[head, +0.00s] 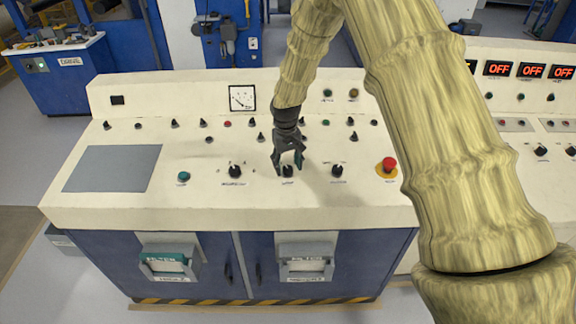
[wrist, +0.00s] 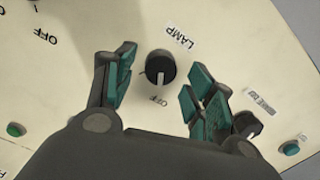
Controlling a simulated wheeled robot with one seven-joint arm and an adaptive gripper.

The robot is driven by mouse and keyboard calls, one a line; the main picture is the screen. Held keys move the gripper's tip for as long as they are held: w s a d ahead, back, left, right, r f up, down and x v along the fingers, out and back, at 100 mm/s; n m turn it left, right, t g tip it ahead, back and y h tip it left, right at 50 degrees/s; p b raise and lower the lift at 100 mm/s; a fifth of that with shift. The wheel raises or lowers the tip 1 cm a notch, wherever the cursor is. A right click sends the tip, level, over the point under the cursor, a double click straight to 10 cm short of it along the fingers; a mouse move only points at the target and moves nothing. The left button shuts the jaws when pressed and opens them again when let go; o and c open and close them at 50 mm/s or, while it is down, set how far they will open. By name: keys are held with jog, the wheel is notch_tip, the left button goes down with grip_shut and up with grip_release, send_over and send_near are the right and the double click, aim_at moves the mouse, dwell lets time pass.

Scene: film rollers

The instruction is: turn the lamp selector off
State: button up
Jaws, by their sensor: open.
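The lamp selector (wrist: 160,68) is a black round knob with a pale pointer line, on the cream panel. A LAMP label (wrist: 179,37) is on one side of it and an OFF mark is on the other. In the wrist view the pale line runs toward the OFF side; I cannot tell its exact setting. My gripper (wrist: 163,84) is open, with one green-padded finger on each side of the knob and a visible gap to both. In the head view my gripper (head: 288,166) is over the selector (head: 288,172) near the panel's front, partly covering it.
Other black knobs flank it on the left (head: 235,171) and right (head: 338,171). A red mushroom button (head: 389,164) is farther right and a green button (head: 184,176) farther left. Rows of small switches lie behind. A flat grey plate (head: 113,168) fills the left side.

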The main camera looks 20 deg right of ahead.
aim_at(287, 168)
notch_tip(287, 168, up, 11)
jog(key=shift+s+a, duration=0.15)
jog(key=shift+a, duration=0.05)
dwell(0.6)
